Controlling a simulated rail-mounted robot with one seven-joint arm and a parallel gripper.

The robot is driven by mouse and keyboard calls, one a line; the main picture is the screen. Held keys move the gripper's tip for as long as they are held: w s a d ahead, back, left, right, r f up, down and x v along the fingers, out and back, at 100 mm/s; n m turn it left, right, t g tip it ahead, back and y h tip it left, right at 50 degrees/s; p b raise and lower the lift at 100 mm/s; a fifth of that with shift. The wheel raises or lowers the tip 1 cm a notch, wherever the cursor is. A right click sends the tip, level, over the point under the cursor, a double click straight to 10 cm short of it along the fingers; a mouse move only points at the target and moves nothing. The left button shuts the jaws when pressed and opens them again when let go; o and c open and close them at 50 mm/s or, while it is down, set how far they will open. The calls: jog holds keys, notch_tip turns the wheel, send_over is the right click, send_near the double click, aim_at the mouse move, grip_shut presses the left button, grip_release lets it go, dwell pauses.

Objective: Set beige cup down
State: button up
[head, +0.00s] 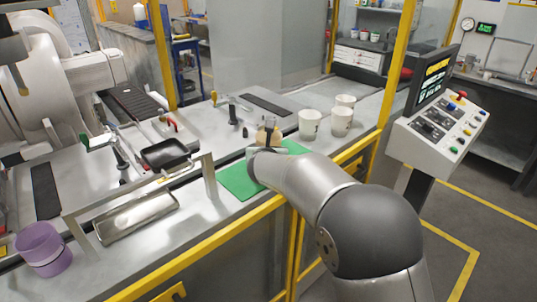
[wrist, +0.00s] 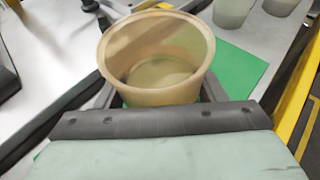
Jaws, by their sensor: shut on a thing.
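The beige cup (wrist: 157,90) is held upright between the fingers of my gripper (wrist: 160,98), its open mouth facing the wrist camera. In the head view a small part of the beige cup (head: 268,136) shows beyond my gripper (head: 267,150), and my arm covers the rest. My gripper is shut on the cup. A green mat (head: 240,181) lies on the counter beneath and around the gripper. It also shows behind the cup in the wrist view (wrist: 238,70). Whether the cup's base touches the mat cannot be told.
Several white cups stand right of the mat, the nearest one (head: 310,124) close to its far edge. A metal frame (head: 209,178), a black tray (head: 165,153), a long metal tray (head: 137,217) and a purple cup (head: 43,249) are to the left. A yellow rail (head: 215,243) runs along the counter's front.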

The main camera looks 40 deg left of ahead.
jog(key=shift+f, duration=0.3)
jog(key=shift+f, duration=0.15)
jog(key=o, duration=1)
jog(key=shift+r, duration=0.3)
jog(key=b+v, duration=0.1)
jog(key=v, duration=0.5)
jog(key=b+v, duration=0.1)
jog(key=v, duration=0.5)
jog(key=shift+d+f, duration=0.1)
jog(key=shift+f, duration=0.15)
